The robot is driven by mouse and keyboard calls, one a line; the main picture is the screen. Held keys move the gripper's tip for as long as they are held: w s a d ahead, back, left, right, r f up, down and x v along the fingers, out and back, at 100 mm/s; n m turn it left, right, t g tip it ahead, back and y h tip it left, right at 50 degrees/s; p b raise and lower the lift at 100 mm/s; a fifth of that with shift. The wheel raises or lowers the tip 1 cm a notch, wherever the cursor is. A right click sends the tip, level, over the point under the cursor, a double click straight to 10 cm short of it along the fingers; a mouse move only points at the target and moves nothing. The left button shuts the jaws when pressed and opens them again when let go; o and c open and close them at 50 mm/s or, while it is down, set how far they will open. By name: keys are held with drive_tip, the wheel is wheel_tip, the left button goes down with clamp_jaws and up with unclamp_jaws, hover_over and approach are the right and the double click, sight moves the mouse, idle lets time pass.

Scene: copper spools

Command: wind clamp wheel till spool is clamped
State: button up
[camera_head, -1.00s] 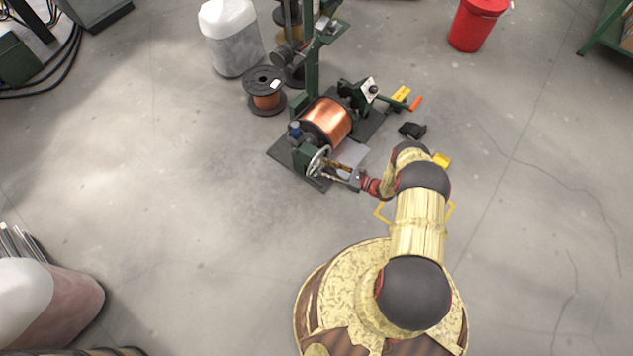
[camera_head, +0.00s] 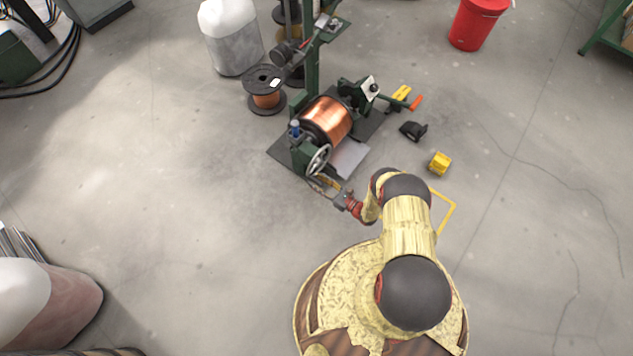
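The copper spool (camera_head: 327,119) sits in the green winding stand, its axis slanting from lower left to upper right. The clamp wheel (camera_head: 319,160), a grey spoked handwheel, is on the near left end of the stand. My gripper (camera_head: 315,183) is at the wheel's lower edge, just below and in front of it. Its two fingers show as thin prongs with a gap between them, and nothing shows held in them. Whether a finger touches the rim is too small to tell.
A dark spool with copper wire (camera_head: 265,90) stands left of the machine. A crank with an orange handle (camera_head: 415,103) juts out right. A black object (camera_head: 413,131) and a yellow object (camera_head: 440,163) lie on the floor.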

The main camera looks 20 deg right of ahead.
drive_tip(key=shift+w+a, duration=0.35)
drive_tip(key=shift+w, duration=0.1)
clamp_jaws()
idle(0.3)
idle(0.4)
